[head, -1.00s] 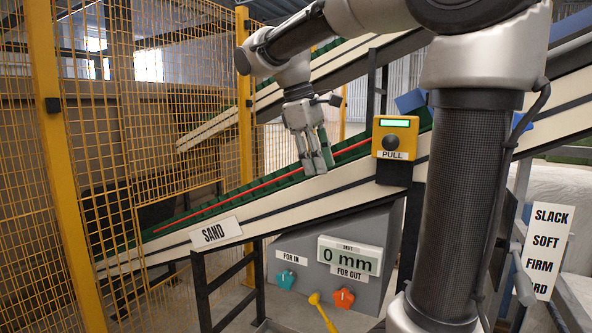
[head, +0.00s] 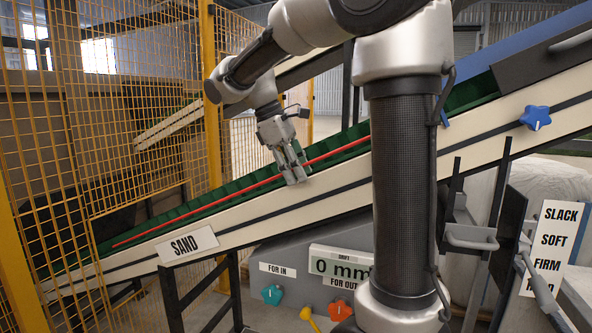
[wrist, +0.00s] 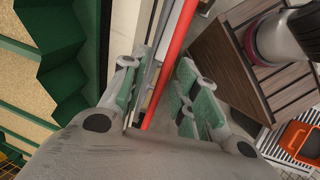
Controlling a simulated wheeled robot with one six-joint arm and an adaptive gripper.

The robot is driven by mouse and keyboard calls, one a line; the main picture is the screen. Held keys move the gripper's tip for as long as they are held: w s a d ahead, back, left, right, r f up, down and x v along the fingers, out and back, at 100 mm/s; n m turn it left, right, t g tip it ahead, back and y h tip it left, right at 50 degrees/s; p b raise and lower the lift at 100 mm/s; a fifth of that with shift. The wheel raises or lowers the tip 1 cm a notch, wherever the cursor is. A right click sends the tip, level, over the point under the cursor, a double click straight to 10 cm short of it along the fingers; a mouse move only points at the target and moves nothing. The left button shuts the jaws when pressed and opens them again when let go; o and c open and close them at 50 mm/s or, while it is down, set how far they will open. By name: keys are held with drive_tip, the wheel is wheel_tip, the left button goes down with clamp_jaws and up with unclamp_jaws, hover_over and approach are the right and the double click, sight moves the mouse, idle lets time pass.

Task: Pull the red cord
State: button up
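The red cord (head: 215,203) runs taut and slanting along the upper side of the conveyor, rising to the right until my column hides it. My gripper (head: 294,178) points down at the cord's middle stretch, over the conveyor's near side. In the wrist view the cord (wrist: 172,57) passes between the two green-padded fingers of my gripper (wrist: 158,68). The fingers are apart, with space on both sides of the cord, so it does not look clamped. Whether a finger touches the cord cannot be told.
The cream conveyor rail (head: 235,230) carries a SAND sign (head: 187,244). A yellow mesh fence (head: 100,130) stands at the left. Below is a grey panel with a drift display (head: 335,266) and teal (head: 272,294) and orange knobs (head: 341,310). A blue star knob (head: 536,118) is at the right.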

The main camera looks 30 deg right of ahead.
clamp_jaws()
